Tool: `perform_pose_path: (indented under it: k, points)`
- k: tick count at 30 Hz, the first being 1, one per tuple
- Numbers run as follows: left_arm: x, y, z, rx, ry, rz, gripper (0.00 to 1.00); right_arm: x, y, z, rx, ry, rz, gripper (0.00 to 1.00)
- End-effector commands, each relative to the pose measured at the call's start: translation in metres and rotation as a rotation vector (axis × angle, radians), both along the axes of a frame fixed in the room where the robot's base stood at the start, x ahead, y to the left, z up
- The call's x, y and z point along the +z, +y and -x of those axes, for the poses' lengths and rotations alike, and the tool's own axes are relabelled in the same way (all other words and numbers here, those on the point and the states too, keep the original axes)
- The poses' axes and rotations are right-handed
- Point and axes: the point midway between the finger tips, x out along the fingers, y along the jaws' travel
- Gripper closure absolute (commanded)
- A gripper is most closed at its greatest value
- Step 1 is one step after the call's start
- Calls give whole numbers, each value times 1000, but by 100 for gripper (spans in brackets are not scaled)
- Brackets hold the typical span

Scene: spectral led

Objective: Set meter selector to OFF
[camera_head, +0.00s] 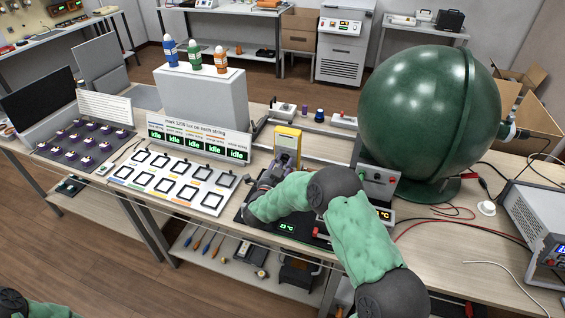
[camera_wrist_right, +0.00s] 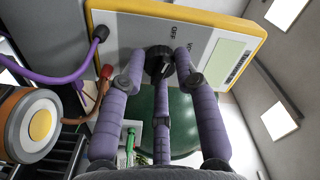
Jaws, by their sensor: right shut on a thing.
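The yellow meter (camera_head: 287,139) stands on the table behind my right gripper (camera_head: 268,180), which is partly covered by my own arm. In the right wrist view the meter (camera_wrist_right: 131,42) shows a grey face in a yellow frame, with a pale display at the right. Its dark round selector (camera_wrist_right: 157,62) sits between the purple fingers of my right gripper (camera_wrist_right: 160,66), which are closed around it. Small markings show above the knob, but I cannot tell which one it points to. Only a bit of my left arm shows at the lower left corner; its gripper is out of view.
A large green sphere (camera_head: 425,105) stands to the right of the meter. A purple lead (camera_wrist_right: 75,72) and a red plug (camera_wrist_right: 105,72) are at the meter's left in the wrist view.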

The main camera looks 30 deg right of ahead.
Motion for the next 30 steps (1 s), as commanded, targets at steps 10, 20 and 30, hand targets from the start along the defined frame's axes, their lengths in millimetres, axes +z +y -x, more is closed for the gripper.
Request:
perform_pose_path:
  k: [10,20,30]
  points:
    - [1,0,0,0,0,0,60,0,0,0,-1,16,14,100]
    - [1,0,0,0,0,0,60,0,0,0,0,15,13,45]
    - [1,0,0,0,0,0,60,0,3,2,1,14,12,45]
